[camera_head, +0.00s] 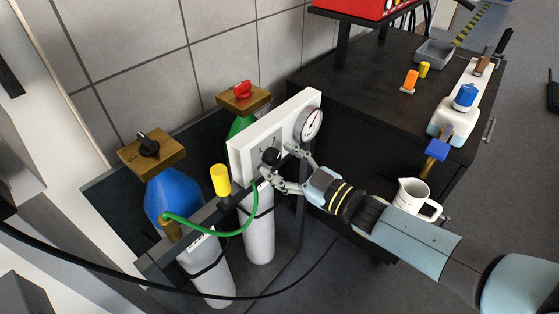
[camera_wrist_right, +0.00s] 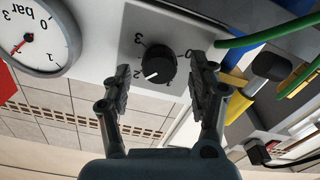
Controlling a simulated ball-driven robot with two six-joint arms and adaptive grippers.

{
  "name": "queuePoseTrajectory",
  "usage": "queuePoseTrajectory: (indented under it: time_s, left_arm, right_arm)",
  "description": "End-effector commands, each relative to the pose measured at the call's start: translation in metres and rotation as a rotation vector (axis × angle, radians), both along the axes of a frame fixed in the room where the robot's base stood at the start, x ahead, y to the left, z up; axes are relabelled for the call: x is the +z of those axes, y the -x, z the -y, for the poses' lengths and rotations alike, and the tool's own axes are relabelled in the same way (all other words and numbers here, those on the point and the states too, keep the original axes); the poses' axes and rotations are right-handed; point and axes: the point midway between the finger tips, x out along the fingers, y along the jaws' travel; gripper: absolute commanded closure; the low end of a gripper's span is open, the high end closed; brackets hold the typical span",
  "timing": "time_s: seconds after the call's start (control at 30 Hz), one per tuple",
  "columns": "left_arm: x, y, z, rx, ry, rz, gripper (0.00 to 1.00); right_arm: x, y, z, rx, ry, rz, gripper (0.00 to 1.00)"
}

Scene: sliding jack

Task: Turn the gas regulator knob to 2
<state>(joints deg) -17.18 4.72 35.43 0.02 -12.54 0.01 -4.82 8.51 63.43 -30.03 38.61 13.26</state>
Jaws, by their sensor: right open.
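The black regulator knob (camera_wrist_right: 158,64) sits on a grey dial plate on the white panel (camera_head: 241,153). Its white mark points down and left in the right wrist view, between the printed 2 and the lower edge, closer to the 2. The 3 and 0 also show around it. My right gripper (camera_wrist_right: 160,66) is open, with one finger on each side of the knob; contact cannot be told. In the head view, the right gripper (camera_head: 276,164) reaches the panel from the right, partly covering the knob. My left gripper is not in view.
A round gauge (camera_head: 309,124) is on the panel, and it shows in the right wrist view (camera_wrist_right: 36,36). A green hose (camera_head: 235,230) runs to a blue cylinder (camera_head: 174,194). A yellow cap (camera_head: 220,180) stands near the panel. A white jug (camera_head: 411,196) stands beside my right arm.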

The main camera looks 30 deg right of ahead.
Motion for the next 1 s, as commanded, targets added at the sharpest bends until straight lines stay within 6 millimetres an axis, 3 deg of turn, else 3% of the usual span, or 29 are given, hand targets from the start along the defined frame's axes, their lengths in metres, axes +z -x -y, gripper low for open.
queuePoseTrajectory:
  time_s: [0.3, 0.5, 1.0]
  left_arm:
    - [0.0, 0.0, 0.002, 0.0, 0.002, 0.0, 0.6]
    - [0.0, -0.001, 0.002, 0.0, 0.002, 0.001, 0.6]
    - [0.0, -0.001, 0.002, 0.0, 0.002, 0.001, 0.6]
  right_arm:
    - [-0.001, 0.066, 0.022, 0.002, 0.002, -0.003, 0.4]
    - [-0.001, 0.096, 0.033, 0.001, 0.001, -0.002, 0.4]
    - [0.0, 0.105, 0.036, 0.001, 0.0, -0.001, 0.4]
